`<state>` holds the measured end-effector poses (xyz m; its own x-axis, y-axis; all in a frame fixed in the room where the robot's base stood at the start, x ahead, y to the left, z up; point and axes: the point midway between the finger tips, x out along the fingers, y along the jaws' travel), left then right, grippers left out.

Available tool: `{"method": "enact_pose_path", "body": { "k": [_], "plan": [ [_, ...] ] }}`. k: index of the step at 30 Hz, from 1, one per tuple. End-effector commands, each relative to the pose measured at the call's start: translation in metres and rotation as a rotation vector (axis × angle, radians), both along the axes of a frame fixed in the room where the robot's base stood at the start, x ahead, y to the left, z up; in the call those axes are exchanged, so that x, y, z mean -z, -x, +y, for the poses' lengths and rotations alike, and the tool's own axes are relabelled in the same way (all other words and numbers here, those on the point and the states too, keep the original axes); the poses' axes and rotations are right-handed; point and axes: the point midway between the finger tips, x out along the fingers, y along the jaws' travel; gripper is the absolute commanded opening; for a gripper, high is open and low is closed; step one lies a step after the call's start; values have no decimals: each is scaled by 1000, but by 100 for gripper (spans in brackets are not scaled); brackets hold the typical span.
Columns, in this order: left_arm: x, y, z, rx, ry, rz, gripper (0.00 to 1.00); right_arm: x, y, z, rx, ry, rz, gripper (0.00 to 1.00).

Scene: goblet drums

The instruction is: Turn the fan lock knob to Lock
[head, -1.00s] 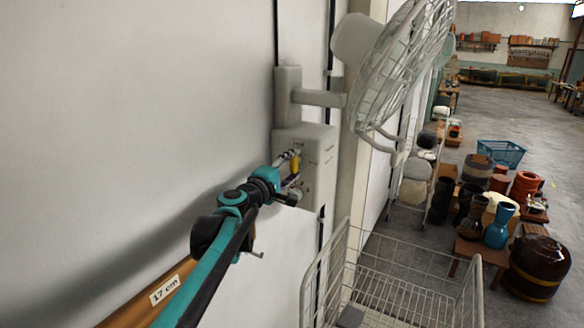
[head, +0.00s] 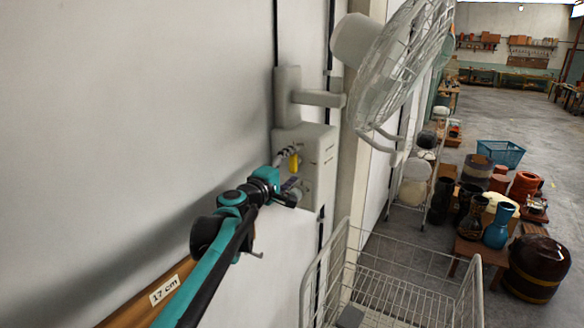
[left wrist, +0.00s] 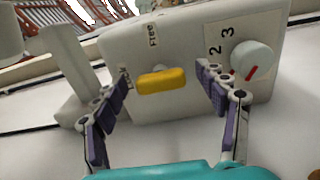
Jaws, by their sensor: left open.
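The fan control box (head: 318,165) is mounted on the wall under the white caged fan (head: 395,75). Its yellow lock knob (left wrist: 161,81) lies between my left gripper's fingers in the left wrist view; it also shows in the head view (head: 294,162). A "Free" label stands above the knob, and another label at its left is partly hidden by a finger. My left gripper (left wrist: 160,90) is open, one finger on each side of the knob, apart from it. A round white dial (left wrist: 252,60) with a red mark sits right of the knob. My right gripper is out of view.
A wire cart (head: 385,280) stands below and right of the box. A wooden strip marked "17 cm" (head: 164,289) runs along the wall at lower left.

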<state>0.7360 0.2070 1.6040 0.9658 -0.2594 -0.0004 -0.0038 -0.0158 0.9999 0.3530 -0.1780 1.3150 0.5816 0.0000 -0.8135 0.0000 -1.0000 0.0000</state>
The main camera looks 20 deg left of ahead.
Motion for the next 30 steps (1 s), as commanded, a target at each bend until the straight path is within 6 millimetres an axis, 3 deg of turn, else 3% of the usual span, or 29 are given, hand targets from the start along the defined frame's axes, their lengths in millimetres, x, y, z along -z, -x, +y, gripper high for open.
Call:
{"method": "enact_pose_path", "body": {
  "k": [5,18,23,30],
  "plan": [
    [-1,15,5,-2,1,0,72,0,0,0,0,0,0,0],
    [0,100,27,-2,0,0,72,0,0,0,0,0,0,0],
    [0,114,31,-1,-1,0,72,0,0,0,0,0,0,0],
    [0,116,31,0,0,0,72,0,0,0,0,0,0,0]
  ]
}}
